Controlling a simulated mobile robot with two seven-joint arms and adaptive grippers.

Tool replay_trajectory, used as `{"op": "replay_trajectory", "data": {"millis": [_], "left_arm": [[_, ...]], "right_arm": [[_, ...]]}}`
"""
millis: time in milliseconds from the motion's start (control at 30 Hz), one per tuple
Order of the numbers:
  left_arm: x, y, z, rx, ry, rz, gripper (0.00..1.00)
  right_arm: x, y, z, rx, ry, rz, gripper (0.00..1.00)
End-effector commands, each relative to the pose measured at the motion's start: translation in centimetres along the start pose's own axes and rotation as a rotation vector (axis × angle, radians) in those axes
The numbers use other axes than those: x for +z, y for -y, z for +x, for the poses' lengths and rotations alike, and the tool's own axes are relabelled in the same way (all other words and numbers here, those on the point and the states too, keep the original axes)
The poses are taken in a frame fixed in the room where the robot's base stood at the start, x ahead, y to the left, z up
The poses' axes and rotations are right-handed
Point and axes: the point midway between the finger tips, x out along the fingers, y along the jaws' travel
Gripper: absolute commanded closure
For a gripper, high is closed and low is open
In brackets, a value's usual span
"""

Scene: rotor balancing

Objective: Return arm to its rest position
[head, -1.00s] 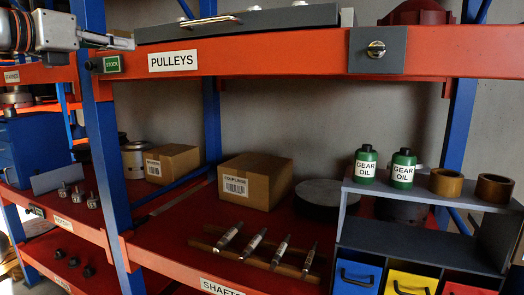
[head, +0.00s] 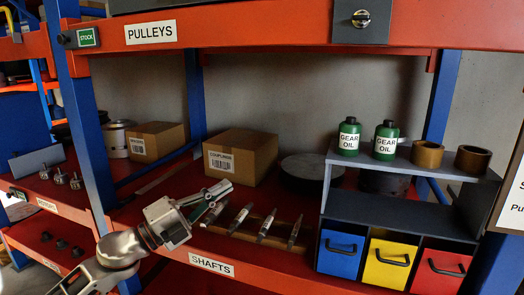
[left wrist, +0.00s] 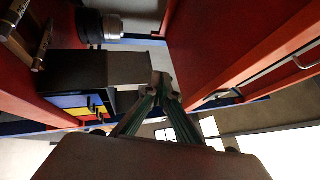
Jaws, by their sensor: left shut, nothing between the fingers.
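My left arm comes in from the lower left of the head view. Its gripper (head: 226,187) is shut and empty, in front of the left end of the row of shafts (head: 253,225). It hides part of the leftmost shaft; whether it touches cannot be told. In the left wrist view the closed fingertips (left wrist: 160,80) meet with nothing between them. My right gripper is not in view.
The upper red shelf beam (head: 250,30) runs above the arm, and the blue upright (head: 85,150) stands to its left. A couplings box (head: 240,157) sits behind the shafts. Gear oil bottles (head: 385,140) stand on the grey bin rack (head: 400,210) at right.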

Motion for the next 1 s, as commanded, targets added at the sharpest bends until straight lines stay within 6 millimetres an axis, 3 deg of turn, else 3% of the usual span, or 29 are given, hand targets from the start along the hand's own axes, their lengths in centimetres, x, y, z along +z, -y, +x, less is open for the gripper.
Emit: {"op": "replay_trajectory", "data": {"millis": [33,267,467,600,733,900,1000], "left_arm": [[-0.5,-2.2,-1.1,-0.005,0.044,-0.095,1.0],[-1.7,-11.2,-7.0,-0.006,0.286,-0.478,1.0],[-4.2,-19.9,-14.5,0.037,0.537,-0.795,1.0],[-7.4,-26.0,-21.0,0.09,0.729,-1.005,1.0],[-11.6,-30.8,-27.4,0.148,0.906,-1.18,1.0],[-17.1,-34.8,-34.5,0.217,1.095,-1.354,1.0],[-19.5,-36.0,-37.2,0.246,1.168,-1.415,1.0]], "right_arm": [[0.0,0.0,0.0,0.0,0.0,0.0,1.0],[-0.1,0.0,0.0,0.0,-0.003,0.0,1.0],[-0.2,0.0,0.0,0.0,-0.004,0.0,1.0],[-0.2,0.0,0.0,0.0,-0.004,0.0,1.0],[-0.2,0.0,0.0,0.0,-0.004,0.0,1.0],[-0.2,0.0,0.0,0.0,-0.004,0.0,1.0],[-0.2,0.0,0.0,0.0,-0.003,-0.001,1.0]]}}
